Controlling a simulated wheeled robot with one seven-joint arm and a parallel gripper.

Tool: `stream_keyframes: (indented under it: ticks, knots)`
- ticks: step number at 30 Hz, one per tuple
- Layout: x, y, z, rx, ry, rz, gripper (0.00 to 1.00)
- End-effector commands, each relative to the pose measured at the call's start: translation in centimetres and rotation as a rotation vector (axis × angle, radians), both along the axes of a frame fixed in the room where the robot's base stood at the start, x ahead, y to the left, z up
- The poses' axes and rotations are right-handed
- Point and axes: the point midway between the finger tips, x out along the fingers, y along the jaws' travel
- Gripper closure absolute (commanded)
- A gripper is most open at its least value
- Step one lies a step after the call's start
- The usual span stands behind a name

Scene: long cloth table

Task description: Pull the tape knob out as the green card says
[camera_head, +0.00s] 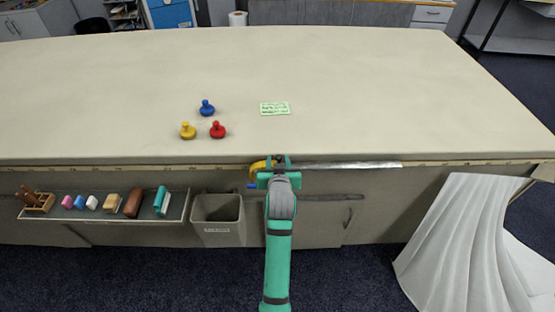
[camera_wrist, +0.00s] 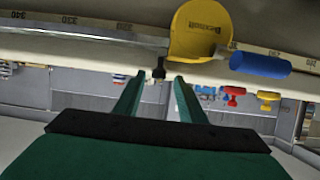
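The green card (camera_head: 274,108) lies on the table top; its writing is too small to read. A yellow tape case (camera_head: 259,168) with a blue handle sits at the table's front edge, and it also shows in the wrist view (camera_wrist: 201,30). A silver tape (camera_head: 350,165) runs right from it along the edge. In the wrist view a small dark knob (camera_wrist: 159,72) hangs at the tape beside the case. My gripper (camera_wrist: 160,76) is open, its green fingers on either side of the knob with gaps showing. My gripper in the head view (camera_head: 279,161) hides the knob.
A marked ruler strip (camera_head: 470,162) runs along the front edge. Blue (camera_head: 207,107), yellow (camera_head: 188,131) and red (camera_head: 217,130) pawn-shaped pieces stand on the table. A shelf of small items (camera_head: 108,205) and a grey bin (camera_head: 218,218) are at left. White cloth (camera_head: 465,245) hangs at right.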

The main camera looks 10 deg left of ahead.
Motion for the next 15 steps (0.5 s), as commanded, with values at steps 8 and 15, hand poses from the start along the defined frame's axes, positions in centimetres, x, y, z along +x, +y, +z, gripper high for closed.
stream_keyframes:
  ticks: [8,15]
  knots:
    - [1.32,-0.04,-0.53,0.000,0.000,-0.005,0.63]
    - [1.25,0.25,-0.54,0.000,0.000,-0.001,0.70]
